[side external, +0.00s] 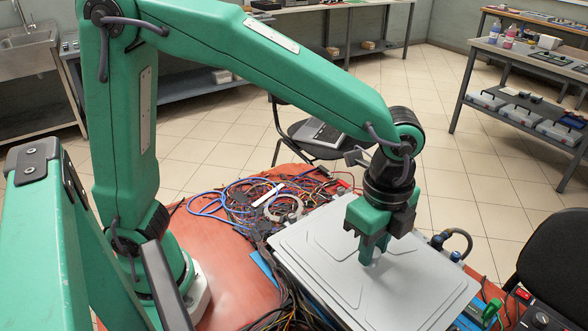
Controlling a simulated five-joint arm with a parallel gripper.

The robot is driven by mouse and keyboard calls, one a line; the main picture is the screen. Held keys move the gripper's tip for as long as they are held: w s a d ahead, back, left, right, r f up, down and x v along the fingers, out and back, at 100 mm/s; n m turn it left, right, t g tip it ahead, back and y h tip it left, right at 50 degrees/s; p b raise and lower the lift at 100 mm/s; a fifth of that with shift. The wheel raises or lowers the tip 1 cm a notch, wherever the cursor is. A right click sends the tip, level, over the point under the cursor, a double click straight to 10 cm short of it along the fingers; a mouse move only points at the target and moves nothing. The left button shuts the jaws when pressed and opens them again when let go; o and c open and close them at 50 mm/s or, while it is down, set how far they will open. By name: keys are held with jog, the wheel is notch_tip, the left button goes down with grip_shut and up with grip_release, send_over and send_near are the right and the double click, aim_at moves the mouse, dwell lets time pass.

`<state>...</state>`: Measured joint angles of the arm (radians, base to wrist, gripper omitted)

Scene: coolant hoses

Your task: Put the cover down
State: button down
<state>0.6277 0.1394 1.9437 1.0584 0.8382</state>
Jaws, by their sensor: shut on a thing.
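The cover (340,285) is a flat light-grey panel with rounded corners and a shallow raised rim. It lies over a blue unit (262,266) on the red-orange table, close to level. I cannot tell whether it rests fully on the unit or is slightly above it. My gripper (374,256) points down near the middle of the cover's far half. It is shut on a small pale knob (375,262) on the cover. The fingers hide most of the knob. The cover hides most of the unit beneath.
Tangled blue, red and black cables (240,200) lie left of and behind the cover. Black hose fittings (452,240) stand at its right edge. The table's left part (215,255) is bare.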

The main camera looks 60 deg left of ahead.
jog(key=shift+w+a, duration=0.1)
dwell(0.3)
jog(key=w+a+n, duration=0.1)
jog(key=a, duration=0.2)
jog(key=w+a+f+n, duration=0.1)
jog(key=w+a, duration=0.1)
jog(key=a, duration=0.1)
jog(key=w+a+n, duration=0.1)
jog(key=a+n, duration=0.1)
jog(key=a, duration=0.1)
jog(key=shift+w+f, duration=0.2)
jog(key=shift+w, duration=0.15)
jog(key=s+a+f+n, duration=0.1)
jog(key=a+n, duration=0.5)
jog(key=a, duration=0.9)
jog(key=s+a+f+n, duration=0.1)
jog(key=a+f+n, duration=0.2)
jog(key=a, duration=1.3)
jog(key=n, duration=0.3)
jog(key=shift+f+n, duration=0.2)
jog(key=shift+n, duration=0.2)
jog(key=shift+s+f, duration=0.1)
jog(key=shift+f, duration=4.9)
jog(key=shift+f, duration=0.15)
